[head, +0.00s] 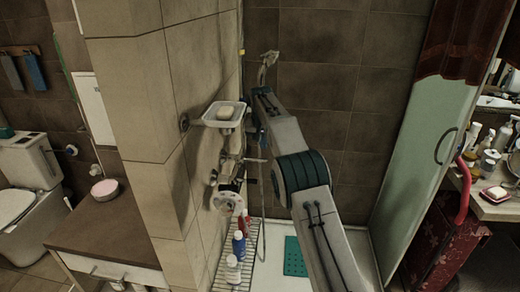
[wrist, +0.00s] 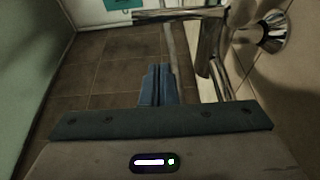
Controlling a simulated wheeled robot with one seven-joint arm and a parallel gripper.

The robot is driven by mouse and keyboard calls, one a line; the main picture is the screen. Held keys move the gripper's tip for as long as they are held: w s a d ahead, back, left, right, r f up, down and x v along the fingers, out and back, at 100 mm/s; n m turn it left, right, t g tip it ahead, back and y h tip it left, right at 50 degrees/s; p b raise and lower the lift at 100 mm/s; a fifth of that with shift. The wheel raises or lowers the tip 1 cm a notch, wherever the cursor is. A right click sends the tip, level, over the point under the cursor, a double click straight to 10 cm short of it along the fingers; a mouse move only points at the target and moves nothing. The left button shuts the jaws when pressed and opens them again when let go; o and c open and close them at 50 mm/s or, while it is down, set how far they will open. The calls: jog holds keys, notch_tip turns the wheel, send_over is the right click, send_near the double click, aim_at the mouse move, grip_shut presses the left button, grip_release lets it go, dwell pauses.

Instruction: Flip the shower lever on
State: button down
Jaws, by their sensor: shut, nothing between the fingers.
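The chrome shower mixer (head: 226,168) is on the tiled wall, below the soap dish and partly crowded by my arm. In the wrist view, its chrome body (wrist: 212,45) and round wall flange (wrist: 272,30) are at the upper right. A thin chrome bar, which looks like the lever (wrist: 175,14), points left from the body across the top. My gripper (wrist: 156,72) has its blue-grey fingers together and empty. The fingertips are below and left of the mixer in the picture, with no clear contact. My gripper cannot be made out clearly in the head view.
A white soap dish (head: 224,114) juts from the wall above the mixer. Bottles (head: 238,246) stand on a wire rack below. A green mat (head: 294,257) lies on the shower floor. A glass panel (head: 425,135) bounds the right side.

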aim_at(253, 160)
jog(key=s+f, duration=0.2)
jog(key=s, duration=0.1)
jog(key=shift+a, duration=0.2)
dwell(0.5)
jog(key=shift+s+a, duration=0.15)
jog(key=shift+a, duration=0.05)
